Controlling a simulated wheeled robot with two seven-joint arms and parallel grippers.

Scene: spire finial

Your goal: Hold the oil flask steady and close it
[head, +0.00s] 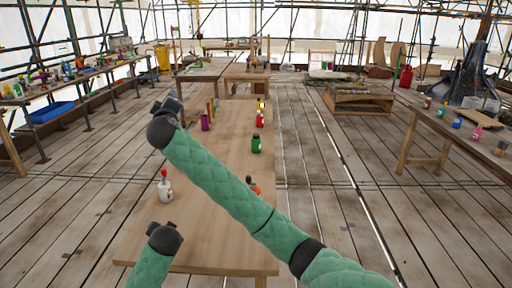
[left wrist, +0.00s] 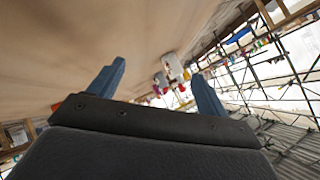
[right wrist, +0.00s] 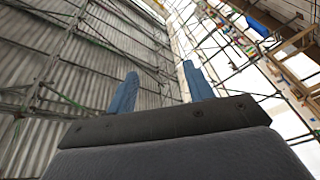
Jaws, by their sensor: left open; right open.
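A white flask with a red top (head: 165,190) stands upright on the left side of the wooden table (head: 205,225); I cannot tell whether its top is a seated cap. It is likely the oil flask. My left gripper (head: 165,228) is near the table's front left, nearer to me than the flask and apart from it. In the left wrist view its jaws (left wrist: 160,72) are open, with a pale flask (left wrist: 174,67) seen beyond between them. My right gripper (head: 168,104) is raised over the table's left edge. In the right wrist view its jaws (right wrist: 160,70) are open and empty.
A green bottle (head: 256,145), a red bottle (head: 260,121) and a purple bottle (head: 206,122) stand farther back on the table. An orange and black item (head: 254,184) is partly hidden behind my right arm. Side benches (head: 445,132) hold more bottles. The table's front is mostly bare.

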